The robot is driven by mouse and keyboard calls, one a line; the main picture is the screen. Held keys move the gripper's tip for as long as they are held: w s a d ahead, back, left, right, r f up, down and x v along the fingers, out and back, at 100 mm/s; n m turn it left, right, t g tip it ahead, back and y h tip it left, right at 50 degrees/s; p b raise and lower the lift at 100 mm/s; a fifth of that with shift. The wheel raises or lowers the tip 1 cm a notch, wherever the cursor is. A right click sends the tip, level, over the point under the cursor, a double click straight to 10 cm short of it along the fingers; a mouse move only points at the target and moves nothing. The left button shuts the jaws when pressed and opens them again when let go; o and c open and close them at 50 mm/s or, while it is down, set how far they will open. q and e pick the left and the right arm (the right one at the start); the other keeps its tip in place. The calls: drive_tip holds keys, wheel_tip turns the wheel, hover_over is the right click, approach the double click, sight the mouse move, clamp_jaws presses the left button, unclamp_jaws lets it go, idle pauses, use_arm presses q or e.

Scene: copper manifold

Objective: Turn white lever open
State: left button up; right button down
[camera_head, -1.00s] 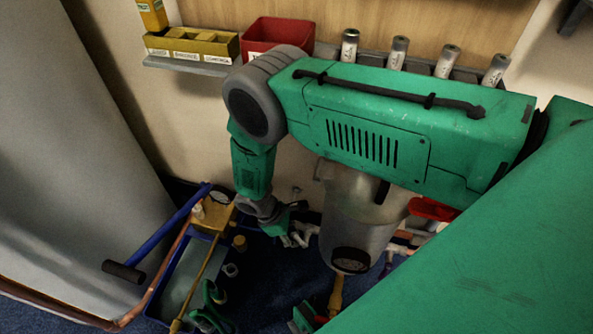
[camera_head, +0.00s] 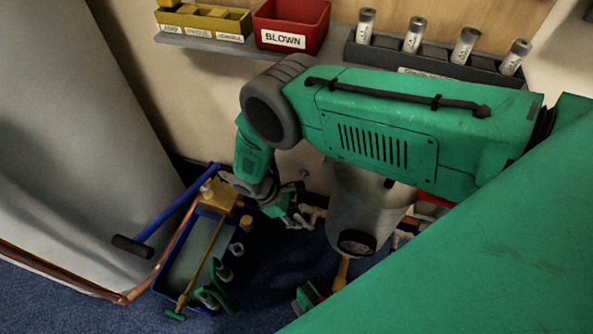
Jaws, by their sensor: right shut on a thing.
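My right arm crosses the view from the right and bends down at the grey elbow. My right gripper (camera_head: 284,211) is at its lower end, low against the wall beside the pipework. It is small, dark and partly hidden by its own wrist. It is shut on a small pale piece at its fingertips, which appears to be the white lever (camera_head: 296,221). The lever's exact angle is too small to tell. A grey cylindrical vessel with a black round gauge (camera_head: 357,242) stands just right of the gripper and is partly covered by my arm. My left gripper is not in view.
A blue tray (camera_head: 161,283) with fittings and green-handled tools lies left of the gripper. A blue-handled tool (camera_head: 172,215) leans across its corner. A red bin (camera_head: 291,24) and yellow bins (camera_head: 203,20) sit on the wall shelf. Copper pipe (camera_head: 124,297) runs along the floor.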

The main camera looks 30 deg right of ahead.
drive_tip(key=shift+s+d+f, duration=0.1)
drive_tip(key=shift+s+d, duration=0.05)
drive_tip(key=shift+d, duration=0.25)
idle(0.4)
drive_tip(key=c, duration=1.5)
unclamp_jaws()
drive_tip(key=shift+o, duration=0.2)
drive_tip(key=shift+a, duration=0.15)
drive_tip(key=shift+w+a+r, duration=0.1)
drive_tip(key=shift+w+r, duration=0.1)
drive_tip(key=shift+w, duration=0.05)
drive_tip(key=v, duration=1.1)
drive_tip(key=shift+w+r, duration=0.1)
